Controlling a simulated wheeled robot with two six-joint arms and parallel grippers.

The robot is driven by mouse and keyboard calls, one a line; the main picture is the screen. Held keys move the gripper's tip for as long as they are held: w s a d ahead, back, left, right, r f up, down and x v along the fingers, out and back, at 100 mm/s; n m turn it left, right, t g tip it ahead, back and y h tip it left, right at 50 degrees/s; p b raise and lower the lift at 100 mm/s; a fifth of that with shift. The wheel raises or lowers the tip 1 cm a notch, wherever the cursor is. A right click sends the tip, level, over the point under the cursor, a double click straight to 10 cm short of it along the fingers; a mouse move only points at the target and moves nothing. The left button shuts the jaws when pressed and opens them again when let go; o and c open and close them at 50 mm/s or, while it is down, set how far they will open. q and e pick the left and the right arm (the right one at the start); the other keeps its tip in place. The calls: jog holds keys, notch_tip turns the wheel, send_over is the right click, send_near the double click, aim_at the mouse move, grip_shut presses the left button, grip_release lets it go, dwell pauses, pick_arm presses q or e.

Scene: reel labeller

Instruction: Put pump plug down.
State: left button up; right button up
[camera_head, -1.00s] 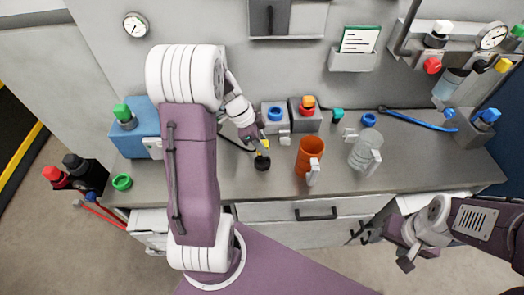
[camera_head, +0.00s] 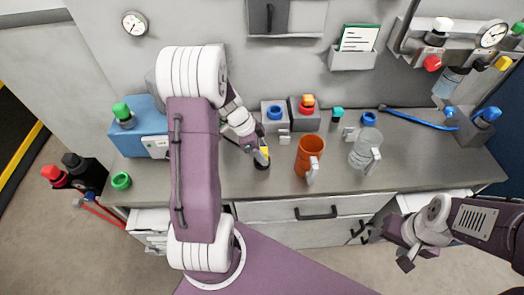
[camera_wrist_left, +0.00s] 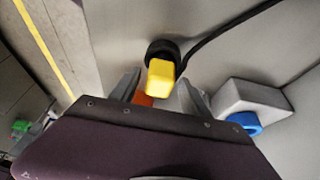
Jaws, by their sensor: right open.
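The pump plug has a yellow block and a round black part with a dark cable. It is at the table top in the head view (camera_head: 264,153), below my left gripper (camera_head: 252,145). The left wrist view shows the yellow part of the plug (camera_wrist_left: 160,78) between the two grey fingers of my left gripper (camera_wrist_left: 160,88). Narrow gaps show beside the yellow part, so the fingers look open around it. An orange patch shows by one finger; I cannot tell what it belongs to. My right gripper (camera_head: 403,250) is open and empty, in front of the counter at lower right.
Grey blocks with a blue ring (camera_head: 274,112) and a red-orange knob (camera_head: 307,103) stand behind the plug. An orange mug (camera_head: 308,155) and a clear mug (camera_head: 364,150) stand to its right. A blue box (camera_head: 140,132) is at left. The counter front near the plug is clear.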

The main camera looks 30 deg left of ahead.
pick_arm(q)
jog(key=shift+r+p, duration=0.3)
jog(key=shift+p, duration=0.05)
jog(key=v, duration=1.2)
jog(key=s+d+f+n+g+y, duration=0.1)
jog(key=s+d+f+n+y, duration=0.2)
jog(key=s+d+f+n, duration=0.4)
jog(key=s+d+n, duration=0.3)
jog(key=d+n, duration=0.1)
jog(key=shift+s+d+f+n+y, duration=0.2)
jog(key=shift+s+n+y, duration=0.1)
jog(key=shift+n, duration=0.1)
